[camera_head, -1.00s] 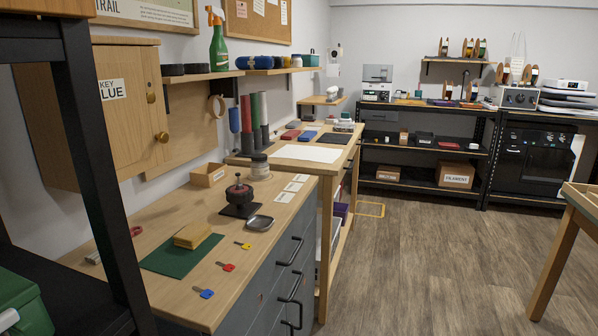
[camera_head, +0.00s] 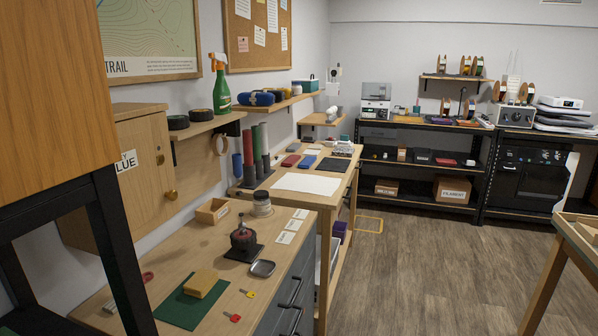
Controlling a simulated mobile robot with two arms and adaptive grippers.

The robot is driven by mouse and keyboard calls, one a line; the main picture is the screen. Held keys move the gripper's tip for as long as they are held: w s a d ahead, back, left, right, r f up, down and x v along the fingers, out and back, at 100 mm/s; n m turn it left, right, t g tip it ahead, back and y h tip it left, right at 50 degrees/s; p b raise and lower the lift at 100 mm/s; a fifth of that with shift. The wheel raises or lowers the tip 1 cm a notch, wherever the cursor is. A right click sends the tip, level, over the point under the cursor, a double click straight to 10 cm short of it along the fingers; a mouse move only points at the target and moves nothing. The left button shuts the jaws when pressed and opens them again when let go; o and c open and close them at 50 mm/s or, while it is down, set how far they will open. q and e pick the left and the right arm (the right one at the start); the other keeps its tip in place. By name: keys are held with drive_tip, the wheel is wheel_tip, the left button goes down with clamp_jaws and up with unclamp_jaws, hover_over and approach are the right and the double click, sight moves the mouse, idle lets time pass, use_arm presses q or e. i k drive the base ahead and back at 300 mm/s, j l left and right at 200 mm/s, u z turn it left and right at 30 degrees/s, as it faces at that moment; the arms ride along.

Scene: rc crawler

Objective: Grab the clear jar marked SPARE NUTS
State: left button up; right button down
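A small clear jar (camera_head: 261,204) with a pale label band stands upright at the back of the near wooden workbench (camera_head: 190,235). Its label is too small to read, so I cannot tell whether it says SPARE NUTS. A small open wooden box (camera_head: 212,211) is just left of it, and white cards (camera_head: 292,225) lie to its right. Neither of my grippers is in view.
A dark device with a knob (camera_head: 243,241) and a metal dish (camera_head: 263,268) stand in front of the jar. A green mat (camera_head: 190,308) with a yellow block (camera_head: 201,283) is nearer. A black frame (camera_head: 122,250) blocks the left. Open floor (camera_head: 420,275) lies right.

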sight(260, 207)
drive_tip(key=i+l+u, duration=0.15)
drive_tip(key=i+l, duration=0.2)
drive_tip(key=i+l+u, duration=0.1)
drive_tip(key=i+l, duration=0.25)
drive_tip(key=l, duration=0.25)
